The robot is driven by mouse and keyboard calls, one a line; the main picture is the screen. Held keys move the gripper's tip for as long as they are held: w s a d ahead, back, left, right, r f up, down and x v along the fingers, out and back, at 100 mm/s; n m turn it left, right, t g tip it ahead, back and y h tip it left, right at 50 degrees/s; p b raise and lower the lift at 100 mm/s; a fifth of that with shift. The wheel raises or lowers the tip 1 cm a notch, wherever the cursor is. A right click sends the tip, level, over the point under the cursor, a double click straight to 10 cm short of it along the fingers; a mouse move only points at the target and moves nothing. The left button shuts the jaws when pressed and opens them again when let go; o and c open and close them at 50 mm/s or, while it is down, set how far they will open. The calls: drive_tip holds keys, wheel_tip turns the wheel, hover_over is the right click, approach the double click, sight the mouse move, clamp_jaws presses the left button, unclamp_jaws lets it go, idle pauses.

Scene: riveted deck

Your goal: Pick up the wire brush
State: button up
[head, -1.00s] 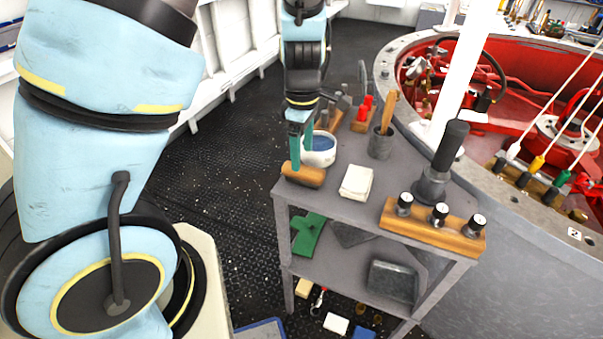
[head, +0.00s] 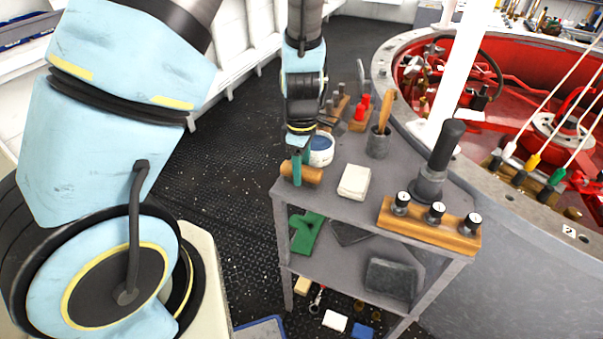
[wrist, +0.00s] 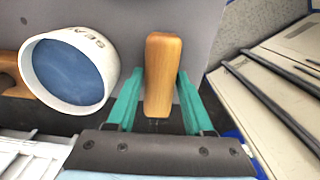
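The wire brush shows its brown wooden back (head: 314,175) at the near left corner of the grey cart's top, beside a white cup. My gripper (head: 297,168) reaches down over it, with a green finger in front of the wood. In the wrist view, the brush (wrist: 163,72) stands lengthwise between the two green fingers (wrist: 160,95). The fingers are apart, one on each side, with a thin gap at the left finger and the right one very close to the wood. The bristles are mostly hidden.
The white cup with blue inside (head: 320,150) stands close behind the brush. A folded white cloth (head: 354,182), a dark pot with a wooden handle (head: 378,143) and a wooden block with knobs (head: 428,226) share the cart top (head: 340,205).

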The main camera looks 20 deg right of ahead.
clamp_jaws()
drive_tip(key=shift+r, duration=0.1)
idle(0.3)
wheel_tip(320, 180, up, 10)
drive_tip(key=shift+f, duration=0.1)
idle(0.3)
